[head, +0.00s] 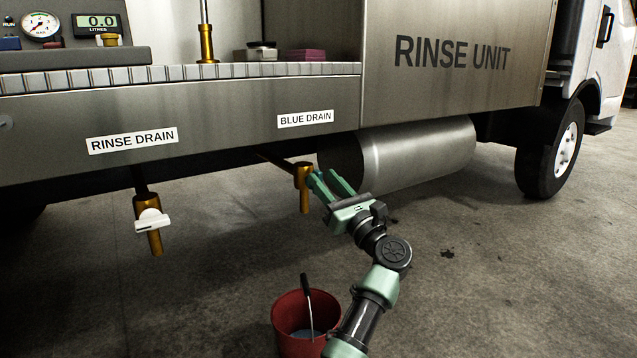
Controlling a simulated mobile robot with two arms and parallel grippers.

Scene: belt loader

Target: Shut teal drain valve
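No label in view reads teal. A brass drain valve (304,187) hangs on a pipe under the bed, below the BLUE DRAIN label (305,119). My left gripper (322,178) is right at this valve, its green fingers at the valve's right side. The fingers and wrist cover where a handle might be, so I cannot see the handle or whether the fingers hold it. Another brass valve (155,241) with a white handle (152,221) set crosswise hangs below the RINSE DRAIN label (132,140). My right gripper is not in view.
A red bucket (283,325) with a dark-gripped handle stands on the concrete floor beside my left arm. A metal cylindrical tank (425,155) hangs right of the gripper. The truck wheel (550,150) is further right. Floor at lower left is clear.

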